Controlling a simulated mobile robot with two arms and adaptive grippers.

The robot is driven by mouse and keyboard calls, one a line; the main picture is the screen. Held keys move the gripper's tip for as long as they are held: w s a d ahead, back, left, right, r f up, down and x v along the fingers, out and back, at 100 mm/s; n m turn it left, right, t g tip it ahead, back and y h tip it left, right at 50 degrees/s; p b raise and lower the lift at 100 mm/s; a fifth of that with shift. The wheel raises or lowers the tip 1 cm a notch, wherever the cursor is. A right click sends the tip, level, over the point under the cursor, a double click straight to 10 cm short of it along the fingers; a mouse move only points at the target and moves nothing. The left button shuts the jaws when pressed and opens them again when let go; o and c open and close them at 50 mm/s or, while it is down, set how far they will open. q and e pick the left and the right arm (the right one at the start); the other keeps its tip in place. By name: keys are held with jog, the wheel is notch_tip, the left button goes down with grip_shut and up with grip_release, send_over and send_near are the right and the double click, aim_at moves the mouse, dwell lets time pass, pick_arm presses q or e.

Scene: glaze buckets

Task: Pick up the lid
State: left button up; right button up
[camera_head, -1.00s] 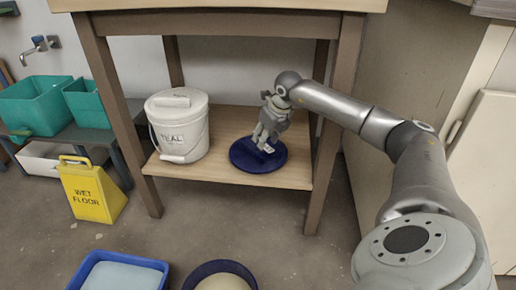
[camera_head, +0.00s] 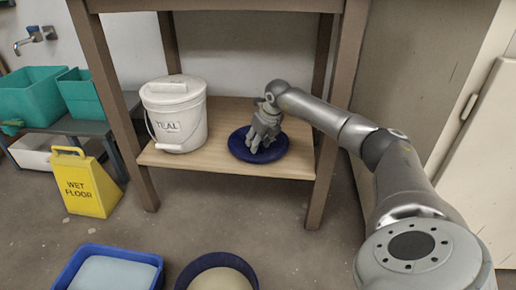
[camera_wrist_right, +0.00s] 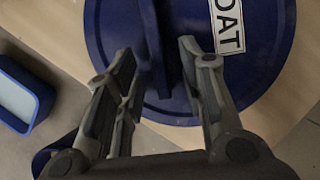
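The dark blue round lid (camera_head: 277,150) lies flat on the low wooden shelf, right of the white bucket. In the right wrist view the lid (camera_wrist_right: 262,78) has a raised blue handle (camera_wrist_right: 168,45) and a white label ending in "OAT" (camera_wrist_right: 228,25). My right gripper (camera_head: 259,147) is down over the lid. In the right wrist view its fingers (camera_wrist_right: 158,58) are open, one on each side of the handle, with gaps visible. The fingers hide part of the lid. My left gripper is not in view.
A lidded white bucket marked "TEAL" (camera_head: 172,88) stands on the shelf (camera_head: 215,168) left of the lid. Table legs (camera_head: 325,140) frame the shelf. A yellow wet floor sign (camera_head: 87,184), a blue tub (camera_head: 152,262) and an open blue bucket (camera_head: 183,282) stand on the floor.

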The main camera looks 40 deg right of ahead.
jog(key=shift+w+f, duration=0.1)
jog(key=shift+c, duration=0.4)
grip_shut()
